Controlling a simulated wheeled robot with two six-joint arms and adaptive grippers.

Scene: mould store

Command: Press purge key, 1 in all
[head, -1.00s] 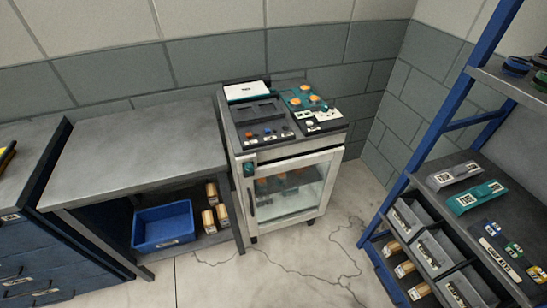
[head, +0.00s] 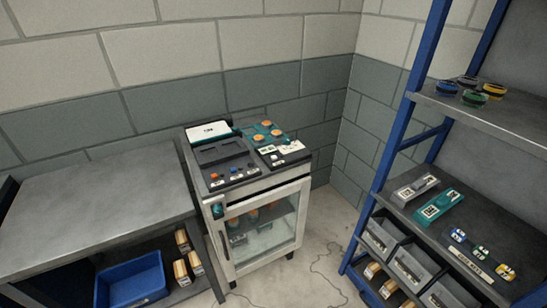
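A white cabinet machine (head: 262,228) with a glass door stands against the wall in the middle of the head view. Its top carries a dark control panel (head: 232,170) with a row of small red, blue and white knobs or keys. Next to it is a teal plate (head: 262,131) with several orange round parts, and a black block (head: 282,153) with white labels and a white knob. The key labels are too small to read, so I cannot tell which one is the purge key. Neither of my grippers is in view.
A grey workbench (head: 95,206) stands left of the machine, with a blue bin (head: 130,283) and several small boxes below. A blue-framed shelf rack (head: 407,125) with moulds and grey bins stands at the right. Cracked bare floor (head: 318,260) lies between the machine and rack.

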